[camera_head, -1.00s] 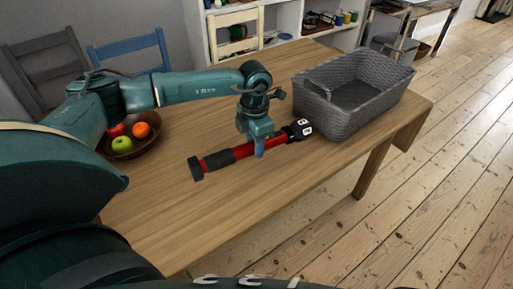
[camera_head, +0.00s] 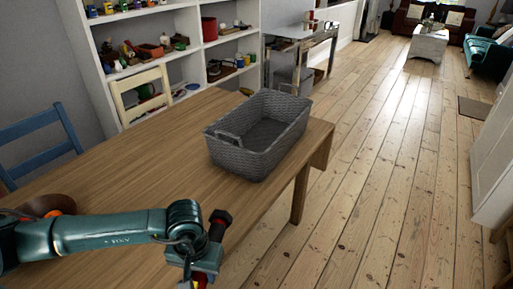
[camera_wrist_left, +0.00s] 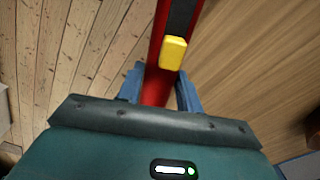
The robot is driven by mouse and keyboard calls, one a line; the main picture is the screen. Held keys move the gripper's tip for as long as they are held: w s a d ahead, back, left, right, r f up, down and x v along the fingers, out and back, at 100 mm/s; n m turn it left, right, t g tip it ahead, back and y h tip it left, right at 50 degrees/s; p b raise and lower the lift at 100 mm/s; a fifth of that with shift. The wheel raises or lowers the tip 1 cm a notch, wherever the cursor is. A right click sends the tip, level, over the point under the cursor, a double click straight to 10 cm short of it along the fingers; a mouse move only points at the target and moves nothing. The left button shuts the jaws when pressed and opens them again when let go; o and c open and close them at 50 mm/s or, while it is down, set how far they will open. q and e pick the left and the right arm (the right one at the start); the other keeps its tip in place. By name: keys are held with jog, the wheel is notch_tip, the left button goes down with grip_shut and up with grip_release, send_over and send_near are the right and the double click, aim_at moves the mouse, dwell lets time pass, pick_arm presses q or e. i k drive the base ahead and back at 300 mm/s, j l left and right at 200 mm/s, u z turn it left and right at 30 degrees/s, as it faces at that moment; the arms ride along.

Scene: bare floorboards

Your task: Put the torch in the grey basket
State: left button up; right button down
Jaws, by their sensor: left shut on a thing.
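The torch (camera_head: 216,231) is red and black and is held in my left gripper (camera_head: 195,280) at the bottom of the head view. In the left wrist view the torch's red body (camera_wrist_left: 157,86), with a yellow switch, passes between the two blue fingers of my left gripper (camera_wrist_left: 160,85), which is shut on it. The grey basket (camera_head: 245,157) is woven, empty and upright near the table's far right end. The gripper and torch are apart from it, nearer to me. The lower part of the gripper is cut off by the frame. My right gripper is not in view.
The wooden table (camera_head: 130,180) is mostly bare between my left arm and the basket. A brown bowl (camera_head: 35,205) with fruit is at the left, partly behind my arm. Blue (camera_head: 40,145) and cream (camera_head: 145,95) chairs stand along the far side, before a white shelf (camera_head: 185,20).

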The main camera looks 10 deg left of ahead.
aim_at(259, 146)
jog(key=i+l+u, duration=0.15)
jog(key=l, duration=0.2)
jog(key=i+l+u, duration=0.2)
jog(key=l, duration=0.2)
jog(key=i+l+u, duration=0.15)
jog(key=l, duration=0.25)
jog(key=i+l+u, duration=0.15)
jog(key=l, duration=0.3)
jog(key=i+l+u, duration=0.15)
jog(key=l, duration=0.3)
jog(key=i+l+u, duration=0.2)
jog(key=l, duration=0.3)
